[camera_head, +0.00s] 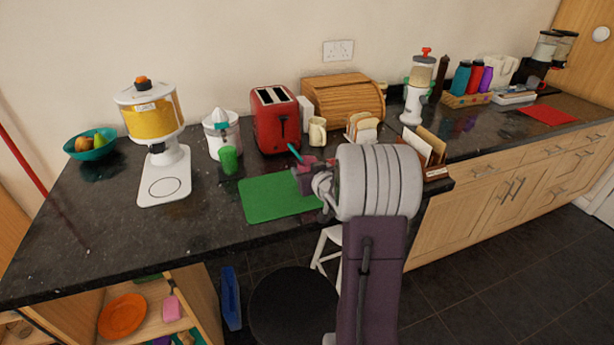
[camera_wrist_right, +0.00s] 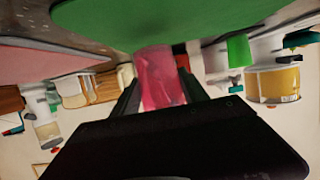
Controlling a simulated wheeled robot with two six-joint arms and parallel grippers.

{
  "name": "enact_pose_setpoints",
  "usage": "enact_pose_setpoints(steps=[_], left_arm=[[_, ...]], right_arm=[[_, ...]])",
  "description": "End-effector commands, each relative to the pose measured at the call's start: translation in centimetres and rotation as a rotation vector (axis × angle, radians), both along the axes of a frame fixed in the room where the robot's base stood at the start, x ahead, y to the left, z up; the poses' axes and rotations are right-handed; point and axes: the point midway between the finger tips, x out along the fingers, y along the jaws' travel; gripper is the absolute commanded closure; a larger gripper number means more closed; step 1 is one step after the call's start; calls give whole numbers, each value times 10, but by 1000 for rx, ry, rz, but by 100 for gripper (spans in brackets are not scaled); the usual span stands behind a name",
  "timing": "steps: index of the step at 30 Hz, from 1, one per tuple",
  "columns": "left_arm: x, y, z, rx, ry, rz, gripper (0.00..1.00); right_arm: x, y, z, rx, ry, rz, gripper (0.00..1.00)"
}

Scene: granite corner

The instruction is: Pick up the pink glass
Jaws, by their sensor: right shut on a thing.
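The pink glass (camera_wrist_right: 160,80) is between the fingers of my right gripper (camera_wrist_right: 155,95) in the right wrist view, and the fingers are shut on it. In the head view the right gripper (camera_head: 308,172) is over the right part of the green mat (camera_head: 275,197), with a bit of pink showing at its tip. My arm hides most of the glass there. I cannot tell how far the glass is from the counter. My left gripper is not in view.
A green glass (camera_head: 229,160) stands left of the mat. The red toaster (camera_head: 276,118), a juicer (camera_head: 217,130), a cream mug (camera_head: 317,132) and a toast rack (camera_head: 362,130) stand behind. A juice dispenser (camera_head: 152,112) is at left. Dark counter (camera_head: 110,230) is clear at front left.

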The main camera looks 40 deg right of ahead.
Motion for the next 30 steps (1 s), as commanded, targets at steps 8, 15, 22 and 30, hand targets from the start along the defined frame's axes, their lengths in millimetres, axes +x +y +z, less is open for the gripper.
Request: enact_pose_setpoints(steps=[8, 15, 22, 30], left_arm=[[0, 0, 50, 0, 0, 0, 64], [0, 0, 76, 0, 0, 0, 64], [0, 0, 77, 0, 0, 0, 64], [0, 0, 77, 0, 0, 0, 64]], right_arm=[[1, 0, 105, -5, -6, 1, 93], [1, 0, 151, -2, -4, 0, 93], [0, 0, 156, -1, -2, 0, 93], [0, 0, 156, 0, -2, 1, 93]])
